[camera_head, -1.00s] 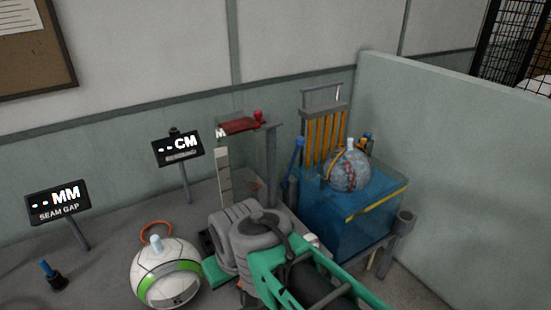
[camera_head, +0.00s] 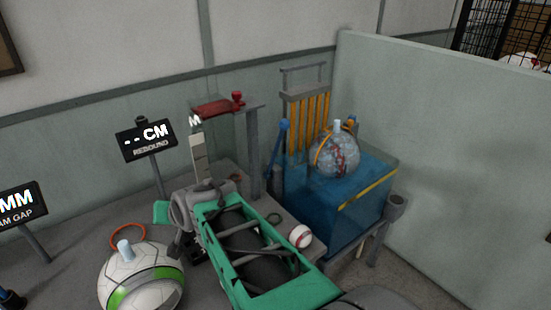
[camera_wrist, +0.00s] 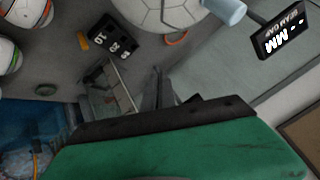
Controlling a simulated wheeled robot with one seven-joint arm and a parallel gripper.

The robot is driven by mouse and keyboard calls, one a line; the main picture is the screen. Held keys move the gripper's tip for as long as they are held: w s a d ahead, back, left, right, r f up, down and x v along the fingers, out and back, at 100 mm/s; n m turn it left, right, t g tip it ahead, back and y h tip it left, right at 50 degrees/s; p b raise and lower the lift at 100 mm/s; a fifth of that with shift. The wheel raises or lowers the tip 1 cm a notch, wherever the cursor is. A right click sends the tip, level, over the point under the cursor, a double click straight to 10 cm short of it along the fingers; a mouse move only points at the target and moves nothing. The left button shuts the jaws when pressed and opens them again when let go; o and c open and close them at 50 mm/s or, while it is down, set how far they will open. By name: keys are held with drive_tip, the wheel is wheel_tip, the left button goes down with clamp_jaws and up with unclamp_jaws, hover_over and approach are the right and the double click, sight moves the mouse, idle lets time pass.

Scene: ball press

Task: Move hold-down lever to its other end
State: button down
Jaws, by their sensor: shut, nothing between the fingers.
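A blue-handled lever (camera_head: 281,142) stands upright, leaning slightly, at the left side of the clear blue tank (camera_head: 372,185); it looks like the hold-down lever, though no label shows. A patterned ball (camera_head: 335,155) with an orange strap sits on top of the tank. My gripper (camera_wrist: 159,88) is shut and empty in the wrist view, apart from the lever. In the head view my green arm link and grey wrist hide most of the gripper, which is left of and nearer than the lever. The wrist view shows the tank's blue only at its lower-left edge.
A white and green ball (camera_head: 142,282) lies near the gripper, with an orange ring (camera_head: 128,236) behind it. A partition (camera_head: 450,160) closes the right side.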

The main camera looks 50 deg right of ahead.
drive_tip(key=w+d+f+m+t+h+b, duration=0.1)
drive_tip(key=d+f+m+t+h+b, duration=0.3)
drive_tip(key=d, duration=0.6)
drive_tip(key=w+d+f+m+t+h+b, duration=0.15)
drive_tip(key=d+m+b, duration=0.35)
drive_tip(key=d, duration=0.6)
drive_tip(key=s+d+r+m+h+b, duration=0.25)
drive_tip(key=s+d+m+h, duration=0.65)
drive_tip(key=s+d+m, duration=0.65)
drive_tip(key=w+d+r+n+p, duration=0.1)
drive_tip(key=w+d+r, duration=0.3)
drive_tip(key=w+d, duration=0.4)
drive_tip(key=w+n, duration=0.1)
drive_tip(key=w, duration=0.3)
drive_tip(key=shift+w+d+g+h, duration=0.15)
drive_tip(key=shift+d+g+h, duration=0.1)
drive_tip(key=shift+g+h, duration=0.1)
